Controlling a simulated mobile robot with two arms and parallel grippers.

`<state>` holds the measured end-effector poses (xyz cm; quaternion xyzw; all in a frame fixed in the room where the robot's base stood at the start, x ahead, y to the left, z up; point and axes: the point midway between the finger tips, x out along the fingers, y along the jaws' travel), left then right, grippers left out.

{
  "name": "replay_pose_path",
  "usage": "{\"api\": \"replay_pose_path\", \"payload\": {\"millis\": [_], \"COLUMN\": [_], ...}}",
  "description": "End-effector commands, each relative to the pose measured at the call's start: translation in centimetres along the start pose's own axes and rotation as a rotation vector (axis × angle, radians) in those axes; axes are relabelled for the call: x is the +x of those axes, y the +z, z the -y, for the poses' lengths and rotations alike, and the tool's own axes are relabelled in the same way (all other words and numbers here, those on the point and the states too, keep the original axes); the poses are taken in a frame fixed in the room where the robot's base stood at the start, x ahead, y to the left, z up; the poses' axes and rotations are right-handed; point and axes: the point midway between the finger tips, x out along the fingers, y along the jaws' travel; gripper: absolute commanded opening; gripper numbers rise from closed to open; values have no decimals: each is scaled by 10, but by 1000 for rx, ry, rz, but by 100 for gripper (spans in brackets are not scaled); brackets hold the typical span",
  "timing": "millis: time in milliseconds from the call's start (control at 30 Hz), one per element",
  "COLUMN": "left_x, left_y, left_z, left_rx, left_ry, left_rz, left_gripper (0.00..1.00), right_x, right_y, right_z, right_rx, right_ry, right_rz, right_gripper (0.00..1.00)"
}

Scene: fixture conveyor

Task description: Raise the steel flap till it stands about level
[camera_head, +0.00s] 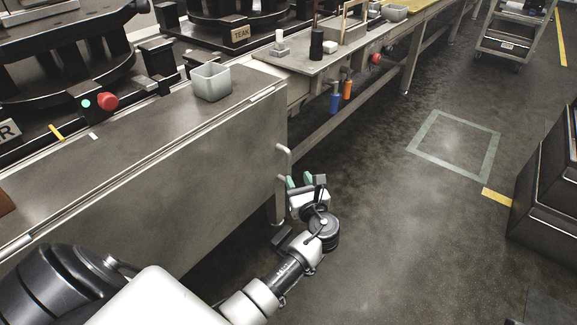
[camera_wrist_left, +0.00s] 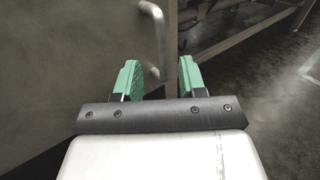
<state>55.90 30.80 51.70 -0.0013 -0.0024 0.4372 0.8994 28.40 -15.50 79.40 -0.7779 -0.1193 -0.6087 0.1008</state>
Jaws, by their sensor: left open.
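The steel flap (camera_head: 190,160) is a large grey panel that hangs down, roughly upright, along the front of the bench. A bar handle (camera_head: 284,158) stands out from it near its right end. In the left wrist view the flap (camera_wrist_left: 60,70) fills the left, and the handle (camera_wrist_left: 160,42) is ahead of the fingers. My left gripper (camera_head: 299,182) is open and empty just below and right of the handle. Its green fingers also show in the left wrist view (camera_wrist_left: 158,78), apart, with the handle's lower end beyond the gap. They do not appear to touch it. My right gripper is out of view.
A grey bin (camera_head: 211,82) stands on the bench top above the flap. A red button (camera_head: 107,101) sits farther left. A worktable (camera_head: 300,65) continues behind. Open floor (camera_head: 400,230) lies right of my gripper, with dark boxes (camera_head: 545,200) at the right edge.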

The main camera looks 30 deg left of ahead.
Motion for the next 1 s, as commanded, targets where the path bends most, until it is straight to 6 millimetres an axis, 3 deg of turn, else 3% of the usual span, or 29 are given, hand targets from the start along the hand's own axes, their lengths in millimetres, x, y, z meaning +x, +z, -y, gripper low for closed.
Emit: {"api": "replay_pose_path", "payload": {"millis": [200, 433, 867, 1000], "left_x": [45, 78, 88, 88], "left_y": [-3, -3, -1, -1], "left_z": [0, 0, 0, 0], "left_rx": [-1, 0, -2, -2], "left_ry": [1, 0, -1, -1], "left_rz": [2, -1, -3, -3], "left_gripper": [41, 41, 41, 21], "right_x": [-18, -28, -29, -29], "right_y": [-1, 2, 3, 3], "right_z": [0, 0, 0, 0], "right_rx": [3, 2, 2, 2], "right_ry": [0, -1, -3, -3], "right_rz": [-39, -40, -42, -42], "right_gripper": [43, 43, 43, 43]}}
